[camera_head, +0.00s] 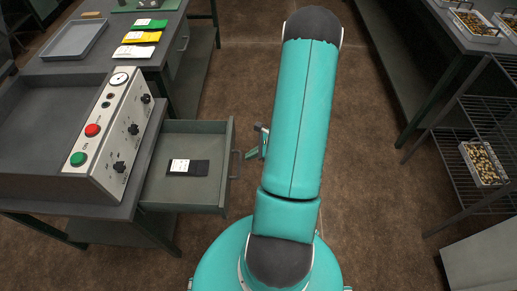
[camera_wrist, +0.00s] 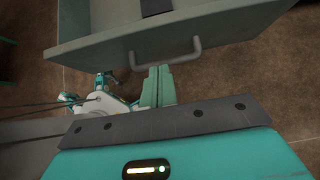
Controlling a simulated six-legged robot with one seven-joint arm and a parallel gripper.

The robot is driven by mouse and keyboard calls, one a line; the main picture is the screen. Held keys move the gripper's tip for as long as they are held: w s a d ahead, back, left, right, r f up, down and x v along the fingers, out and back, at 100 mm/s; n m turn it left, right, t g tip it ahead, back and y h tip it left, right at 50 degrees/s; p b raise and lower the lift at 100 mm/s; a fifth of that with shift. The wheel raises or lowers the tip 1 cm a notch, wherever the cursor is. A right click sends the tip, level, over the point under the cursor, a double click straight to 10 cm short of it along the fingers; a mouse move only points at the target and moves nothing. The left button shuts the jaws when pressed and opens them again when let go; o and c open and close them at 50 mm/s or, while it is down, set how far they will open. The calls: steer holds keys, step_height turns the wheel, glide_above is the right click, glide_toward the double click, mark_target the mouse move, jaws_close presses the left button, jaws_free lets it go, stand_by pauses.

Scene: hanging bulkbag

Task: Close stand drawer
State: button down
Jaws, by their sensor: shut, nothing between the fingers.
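The stand drawer (camera_head: 185,165) is pulled out to the right from under the machine with the control panel. A black packet with a white label (camera_head: 188,167) lies inside it. Its handle (camera_head: 237,165) is on the right-hand front. In the wrist view the drawer front (camera_wrist: 120,48) crosses the top, with the grey handle (camera_wrist: 183,55) on it. My gripper (camera_wrist: 158,85) is shut and empty, with its green fingers close to the handle; I cannot tell whether they touch. In the head view my gripper (camera_head: 257,146) shows partly beside my arm, just right of the handle.
The stand (camera_head: 120,210) carries a control box (camera_head: 112,130) with red and green buttons. A table behind holds a grey tray (camera_head: 75,38) and coloured packets (camera_head: 140,37). Wire shelves (camera_head: 480,130) stand at right. Brown floor (camera_head: 385,190) is open between.

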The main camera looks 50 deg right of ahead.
mark_target(239, 164)
steer(key=w+a, duration=0.1)
steer(key=w, duration=0.1)
steer(key=w+a+f, duration=0.1)
steer(key=w+a, duration=0.1)
steer(key=shift+w+f, duration=0.15)
steer(key=shift+a, duration=0.15)
steer(key=shift+w, duration=0.2)
